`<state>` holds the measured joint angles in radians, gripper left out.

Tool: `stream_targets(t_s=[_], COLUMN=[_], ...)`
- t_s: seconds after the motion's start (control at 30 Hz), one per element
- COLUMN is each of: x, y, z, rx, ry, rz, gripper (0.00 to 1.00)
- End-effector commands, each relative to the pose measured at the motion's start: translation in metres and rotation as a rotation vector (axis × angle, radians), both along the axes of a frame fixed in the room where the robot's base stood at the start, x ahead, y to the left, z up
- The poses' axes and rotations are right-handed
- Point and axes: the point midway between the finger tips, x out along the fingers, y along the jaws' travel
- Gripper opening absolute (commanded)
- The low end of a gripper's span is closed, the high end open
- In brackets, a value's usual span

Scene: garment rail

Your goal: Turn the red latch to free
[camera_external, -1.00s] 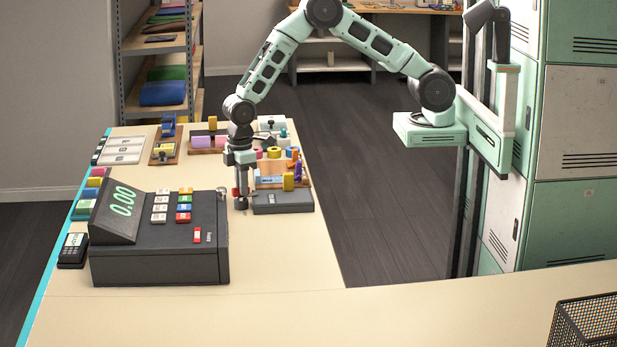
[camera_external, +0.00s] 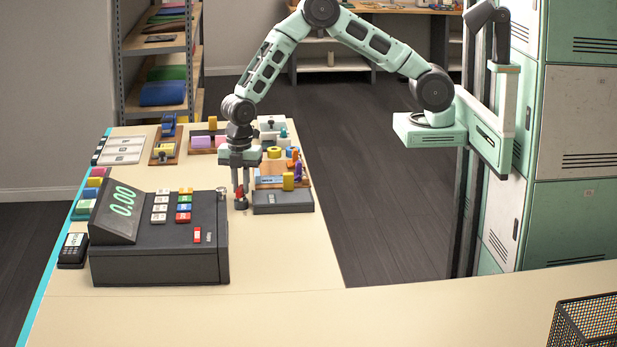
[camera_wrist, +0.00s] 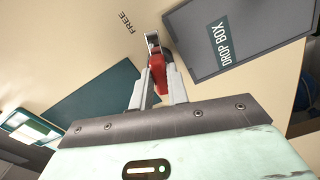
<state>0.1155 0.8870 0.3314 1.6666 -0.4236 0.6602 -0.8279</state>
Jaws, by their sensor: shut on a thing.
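The red latch (camera_wrist: 157,72) is between the two fingers of my gripper (camera_wrist: 158,86) in the wrist view, and the fingers are shut on it. A silver end (camera_wrist: 153,42) of the latch sticks out past the fingertips. The word FREE (camera_wrist: 124,22) is printed on the tabletop to the left of that silver end. In the external view, my gripper (camera_external: 241,198) points down at the table, with a bit of the red latch (camera_external: 239,191) showing between the fingers. The fingers partly hide the latch.
A dark grey drop box (camera_wrist: 232,38) lies close to the right of the latch; it also shows in the external view (camera_external: 283,202). A cash register (camera_external: 160,255) stands close on the left. Trays of small coloured things sit behind.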

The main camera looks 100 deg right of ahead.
Motion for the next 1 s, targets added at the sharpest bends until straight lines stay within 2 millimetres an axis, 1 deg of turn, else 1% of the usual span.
stream_targets(t_s=[0.13,0.37,0.9,0.93,1.0], x=[0.0010,0.0013,0.0017,0.0017,0.0016], y=[-0.0004,-0.0007,-0.0007,-0.0007,-0.0007], z=[0.0015,0.0013,0.0012,0.0012,0.0012], rx=[0.000,-0.001,-0.001,-0.001,-0.001], ry=[-0.002,-0.002,-0.003,-0.003,-0.003], rz=[0.082,0.156,0.180,0.179,0.179], gripper=[0.00,0.00,0.00,0.22,0.38])
